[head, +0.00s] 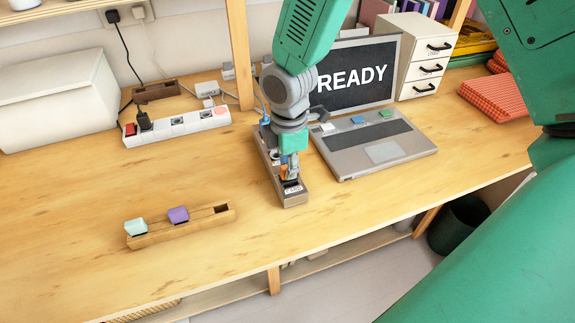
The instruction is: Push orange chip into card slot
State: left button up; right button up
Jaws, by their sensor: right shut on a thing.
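My right gripper (290,172) points down over the front end of a long brown block on the table. It is shut on the orange chip (284,160), of which only a small orange patch shows between the fingers. The card slot (292,188) is at that front end, with a small label in front of it. The fingers and chip are right above or at the slot; how deep the chip sits is hidden. My left gripper is not in view.
A wooden rack (190,226) holds a mint chip (135,227) and a purple chip (178,215); its right slot is empty. A laptop (375,145) reading READY stands close to the right. A power strip (178,126) lies back left. The front table is clear.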

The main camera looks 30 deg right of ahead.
jog(key=shift+f+p, duration=0.35)
jog(key=shift+f, duration=0.25)
grip_shut()
dwell(0.8)
jog(key=o, duration=0.9)
grip_release()
notch_tip(320, 180, up, 12)
jog(key=shift+f, duration=0.15)
